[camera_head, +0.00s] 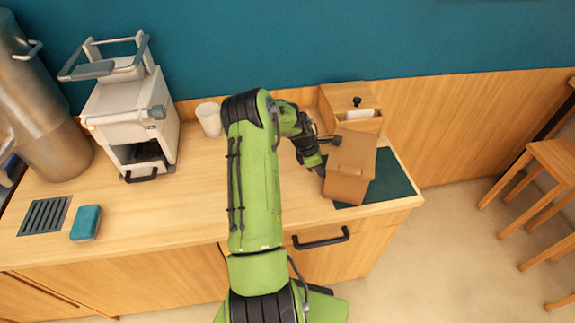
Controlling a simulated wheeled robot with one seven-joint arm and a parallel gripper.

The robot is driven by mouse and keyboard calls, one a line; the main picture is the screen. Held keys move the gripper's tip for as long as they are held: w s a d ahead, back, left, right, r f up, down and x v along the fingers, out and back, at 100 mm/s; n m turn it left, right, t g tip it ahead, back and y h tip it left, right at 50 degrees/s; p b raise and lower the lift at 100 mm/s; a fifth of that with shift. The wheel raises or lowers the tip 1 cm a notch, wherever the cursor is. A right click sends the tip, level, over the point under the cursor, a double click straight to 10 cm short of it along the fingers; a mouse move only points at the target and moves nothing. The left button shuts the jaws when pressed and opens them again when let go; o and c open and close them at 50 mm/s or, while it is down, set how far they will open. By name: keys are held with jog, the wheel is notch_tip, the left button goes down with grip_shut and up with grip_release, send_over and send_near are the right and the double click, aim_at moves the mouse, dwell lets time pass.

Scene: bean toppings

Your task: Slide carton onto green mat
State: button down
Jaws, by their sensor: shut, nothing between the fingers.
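A brown cardboard carton (350,165) stands near the right end of the wooden counter. It covers part of the dark green mat (392,182), whose bare part shows to the carton's right and in front of it. How much of the carton's base rests on the mat is hard to tell. My gripper (320,171) is shut and empty, low at the carton's left side. Its fingertips are small and partly hidden, so I cannot tell whether they touch the carton.
A wooden box with a black knob (355,101) stands behind the carton. A white cup (209,119), a white machine (130,115), a metal urn (40,120) and a teal sponge (86,223) are on the left. The counter's right edge lies close beyond the mat.

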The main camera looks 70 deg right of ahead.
jog(key=shift+s+d+b, duration=0.15)
jog(key=shift+s+d, duration=0.35)
jog(key=shift+s, duration=0.75)
jog(key=shift+s+d+b, duration=0.15)
jog(key=shift+s+d, duration=0.4)
jog(key=shift+s, duration=0.7)
jog(key=shift+s+d+b, duration=0.15)
jog(key=shift+s+d, duration=0.35)
jog(key=shift+s, duration=0.75)
jog(key=shift+w+a, duration=0.3)
jog(key=shift+w, duration=0.45)
jog(key=shift+w+a, duration=0.3)
jog(key=shift+w, duration=0.4)
notch_tip(320, 180, up, 10)
jog(key=p, duration=0.7)
jog(key=shift+r, duration=0.15)
